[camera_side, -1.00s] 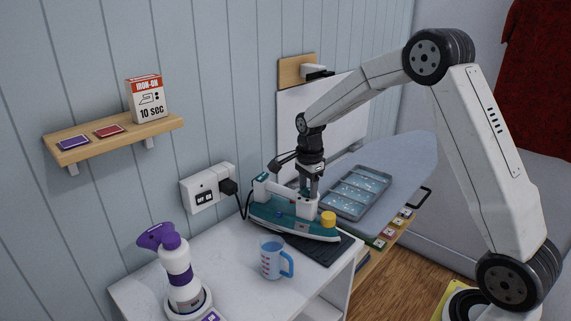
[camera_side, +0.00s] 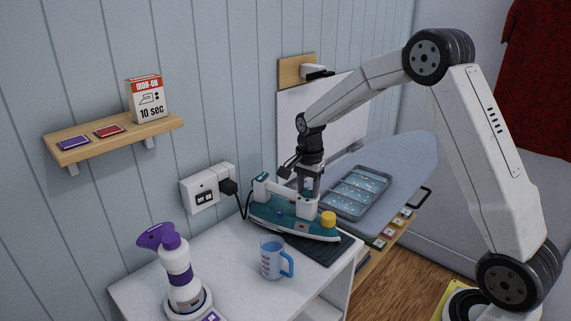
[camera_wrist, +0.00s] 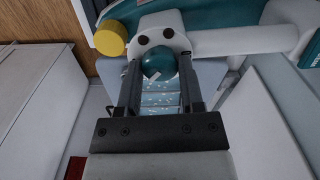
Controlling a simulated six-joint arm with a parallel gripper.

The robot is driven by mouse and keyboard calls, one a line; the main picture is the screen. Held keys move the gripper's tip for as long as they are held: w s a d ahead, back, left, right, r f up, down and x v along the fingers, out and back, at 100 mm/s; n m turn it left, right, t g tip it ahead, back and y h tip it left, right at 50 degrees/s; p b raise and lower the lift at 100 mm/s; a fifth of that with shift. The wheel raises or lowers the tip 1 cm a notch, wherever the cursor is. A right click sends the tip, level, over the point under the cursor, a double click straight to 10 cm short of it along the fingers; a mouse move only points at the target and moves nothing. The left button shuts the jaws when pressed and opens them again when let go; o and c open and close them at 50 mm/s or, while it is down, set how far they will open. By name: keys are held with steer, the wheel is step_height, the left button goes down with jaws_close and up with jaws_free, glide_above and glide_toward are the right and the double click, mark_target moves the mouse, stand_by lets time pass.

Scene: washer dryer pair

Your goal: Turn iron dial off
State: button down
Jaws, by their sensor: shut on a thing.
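A teal and white iron (camera_side: 280,222) rests on a dark mat (camera_side: 328,250) on the white counter, with a yellow knob (camera_side: 328,218) at its right end. In the wrist view, the iron (camera_wrist: 222,43) lies across the top, with the yellow knob (camera_wrist: 110,38) at upper left. The round teal dial (camera_wrist: 158,62) with a white mark sits between the two fingers of my gripper (camera_wrist: 158,70), which is shut on it. In the side view, my gripper (camera_side: 309,190) points down onto the iron's top, and its fingers mostly hide the dial.
A blue measuring cup (camera_side: 271,258) stands in front of the iron. A purple and white spray bottle (camera_side: 180,278) stands at the front left. A metal tray (camera_side: 357,190) lies on the ironing board (camera_side: 400,165). A black plug (camera_side: 228,187) sits in the wall outlet (camera_side: 200,190).

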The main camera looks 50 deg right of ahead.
steer(key=n, duration=1.3)
steer(key=shift+n, duration=0.4)
steer(key=n, duration=0.7)
steer(key=shift+r, duration=0.1)
steer(key=n, duration=0.6)
steer(key=shift+n, duration=0.3)
steer(key=shift+c, duration=1.1)
jaws_free()
